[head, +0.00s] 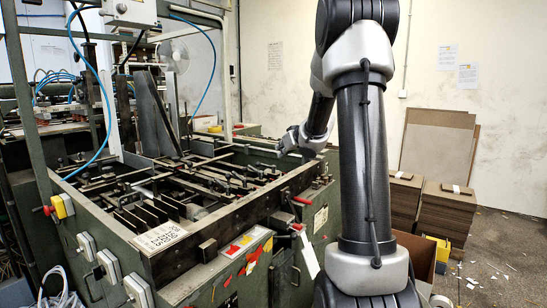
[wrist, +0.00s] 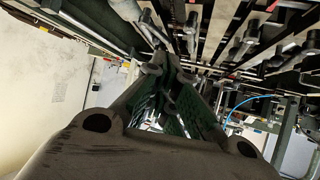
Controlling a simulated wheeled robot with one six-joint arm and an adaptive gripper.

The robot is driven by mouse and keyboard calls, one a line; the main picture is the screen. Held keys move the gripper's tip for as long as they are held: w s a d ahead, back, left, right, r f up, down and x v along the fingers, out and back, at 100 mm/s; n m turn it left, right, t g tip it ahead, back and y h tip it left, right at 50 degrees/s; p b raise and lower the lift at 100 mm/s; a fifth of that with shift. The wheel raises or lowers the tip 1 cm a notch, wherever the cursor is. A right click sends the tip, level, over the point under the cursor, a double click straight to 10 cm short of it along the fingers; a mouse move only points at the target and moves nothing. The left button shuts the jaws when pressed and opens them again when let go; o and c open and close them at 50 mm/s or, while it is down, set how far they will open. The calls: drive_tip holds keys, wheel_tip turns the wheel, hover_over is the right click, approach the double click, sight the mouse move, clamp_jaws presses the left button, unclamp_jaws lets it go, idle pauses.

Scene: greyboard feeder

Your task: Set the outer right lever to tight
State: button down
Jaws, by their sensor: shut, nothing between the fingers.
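The feeder machine (head: 225,225) has several small dark clamp levers (head: 228,188) on its bars; I cannot tell which one is the outer right lever, or its setting. In the wrist view, several grey and black lever handles (wrist: 235,50) hang from the rails at the top and right. My gripper (wrist: 168,65) is shut and empty, its dark fingers close together near the levers, with no clear contact. In the head view my arm reaches over the machine's far right side, and the gripper tips are not clear there.
Pale and dark bars cross the machine bed inside a raised rim (head: 240,219). A red-knobbed handle (head: 302,200) stands out at the front right. A blue hose (head: 107,95) hangs at the left. Stacked greyboard (head: 447,215) stands on the floor at the right.

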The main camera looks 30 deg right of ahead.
drive_tip(key=x, duration=1.3)
drive_tip(key=shift+w+a+f, duration=0.1)
drive_tip(key=shift+w, duration=0.2)
